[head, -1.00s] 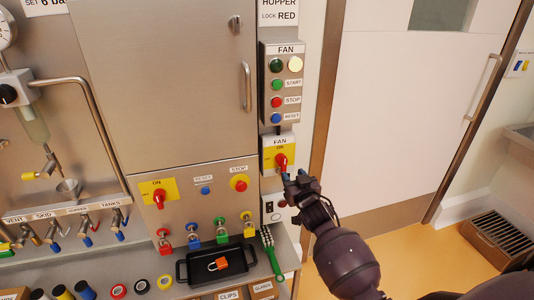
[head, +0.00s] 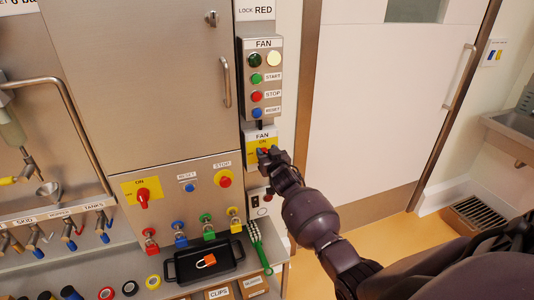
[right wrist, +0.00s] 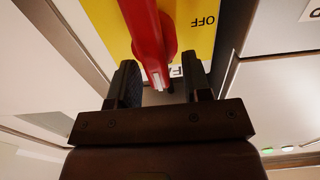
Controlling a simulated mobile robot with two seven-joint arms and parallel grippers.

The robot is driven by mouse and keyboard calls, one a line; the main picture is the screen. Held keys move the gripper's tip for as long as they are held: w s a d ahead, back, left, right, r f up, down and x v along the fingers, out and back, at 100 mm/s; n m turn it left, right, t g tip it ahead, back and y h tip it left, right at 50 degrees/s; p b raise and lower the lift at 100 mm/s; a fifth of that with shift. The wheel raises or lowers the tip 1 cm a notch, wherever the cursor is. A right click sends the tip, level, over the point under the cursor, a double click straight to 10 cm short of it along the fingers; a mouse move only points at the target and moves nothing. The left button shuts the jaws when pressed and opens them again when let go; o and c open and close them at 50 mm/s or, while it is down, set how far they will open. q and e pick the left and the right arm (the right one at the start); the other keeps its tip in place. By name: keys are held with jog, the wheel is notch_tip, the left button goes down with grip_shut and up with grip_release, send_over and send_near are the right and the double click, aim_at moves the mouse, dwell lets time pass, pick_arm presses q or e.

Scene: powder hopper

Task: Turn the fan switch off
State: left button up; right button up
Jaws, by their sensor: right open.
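The fan switch has a yellow plate (head: 252,152) under a FAN label on the grey column. In the right wrist view its red handle (right wrist: 148,40) stands out from the yellow plate (right wrist: 200,45), where the word OFF shows at the right. My right gripper (head: 266,154) is at the switch and hides most of the handle in the head view. In the right wrist view the right gripper (right wrist: 165,85) is open, with one finger on each side of the handle's end. Contact cannot be told. My left gripper is not in view.
Above the switch is the fan button box (head: 259,80) with lamps and buttons. A second red switch (head: 143,195) on a yellow plate is at the left.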

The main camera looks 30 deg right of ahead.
jog(key=shift+w, duration=0.1)
jog(key=c, duration=0.6)
jog(key=shift+a+n, duration=0.1)
jog(key=shift+n, duration=0.2)
jog(key=n, duration=0.2)
jog(key=shift+a+f+n+b, duration=0.15)
jog(key=shift+a+n+b, duration=0.1)
jog(key=shift+n+b, duration=0.15)
jog(key=n+b, duration=0.1)
jog(key=n, duration=0.4)
jog(key=a+f+n+b, duration=0.1)
jog(key=n, duration=0.3)
jog(key=f+n+b, duration=0.1)
jog(key=n, duration=0.4)
jog(key=shift+w+a+f+n, duration=0.15)
jog(key=shift+w+a+n, duration=0.1)
jog(key=shift+a+n, duration=0.1)
jog(key=shift+b, duration=0.3)
